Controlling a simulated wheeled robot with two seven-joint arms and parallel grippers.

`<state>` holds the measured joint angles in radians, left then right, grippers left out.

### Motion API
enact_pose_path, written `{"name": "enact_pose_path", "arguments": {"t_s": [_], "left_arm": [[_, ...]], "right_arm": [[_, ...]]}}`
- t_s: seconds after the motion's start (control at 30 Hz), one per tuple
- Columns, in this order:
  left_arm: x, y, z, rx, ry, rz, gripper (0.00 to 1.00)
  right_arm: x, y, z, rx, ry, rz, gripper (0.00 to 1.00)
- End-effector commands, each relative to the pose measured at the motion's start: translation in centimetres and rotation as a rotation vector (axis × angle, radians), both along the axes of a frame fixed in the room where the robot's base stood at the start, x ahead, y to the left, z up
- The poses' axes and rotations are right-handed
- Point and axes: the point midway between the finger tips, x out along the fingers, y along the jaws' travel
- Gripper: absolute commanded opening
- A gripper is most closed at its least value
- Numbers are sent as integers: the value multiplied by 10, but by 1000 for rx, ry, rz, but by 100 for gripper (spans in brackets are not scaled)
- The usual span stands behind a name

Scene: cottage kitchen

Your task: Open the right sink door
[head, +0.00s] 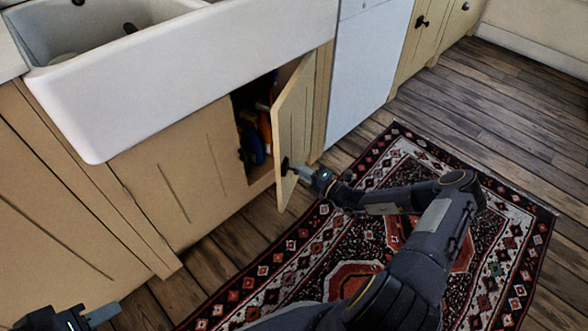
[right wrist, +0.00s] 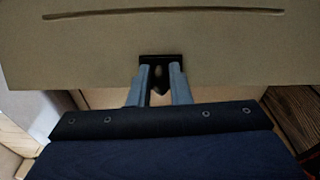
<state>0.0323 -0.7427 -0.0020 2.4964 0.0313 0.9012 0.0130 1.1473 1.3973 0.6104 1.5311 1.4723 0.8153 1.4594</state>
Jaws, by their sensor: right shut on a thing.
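The right sink door (head: 292,133) is a tan wooden panel under the white sink, and it stands partly open, swung outward. Its dark knob (head: 285,166) is between the fingers of my right gripper (head: 295,170), which is shut on it. In the right wrist view the two grey fingers (right wrist: 157,84) close around the dark knob (right wrist: 157,66) near the edge of the door (right wrist: 100,58). My left gripper (head: 92,317) is at the lower left corner of the head view, away from the doors; its jaw opening does not show clearly.
Bottles and other items (head: 256,135) show in the dark cabinet. The left sink door (head: 180,172) is closed. A white apron sink (head: 190,70) overhangs above. A white appliance (head: 365,70) stands to the right. A patterned rug (head: 265,295) covers the wood floor in front.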

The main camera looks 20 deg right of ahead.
Motion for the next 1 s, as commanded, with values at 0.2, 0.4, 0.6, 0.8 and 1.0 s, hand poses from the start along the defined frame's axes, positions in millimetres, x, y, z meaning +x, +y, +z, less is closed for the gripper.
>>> {"name": "enact_pose_path", "arguments": {"t_s": [0.2, 0.4, 0.6, 0.8, 1.0], "left_arm": [[0, 0, 0, 0, 0, 0, 36], [0, 0, 0, 0, 0, 0, 36], [0, 0, 0, 0, 0, 0, 36], [0, 0, 9, 0, 0, 0, 36], [0, 0, 18, 0, 0, 0, 36]], "right_arm": [[3, -7, 0, -4, 0, -16, 24], [2, -4, 0, -3, 0, -11, 39], [1, -3, 0, -2, 0, -8, 39], [-19, -14, 2, -3, 2, -11, 39], [-50, -30, 2, -4, 2, -11, 39]]}}
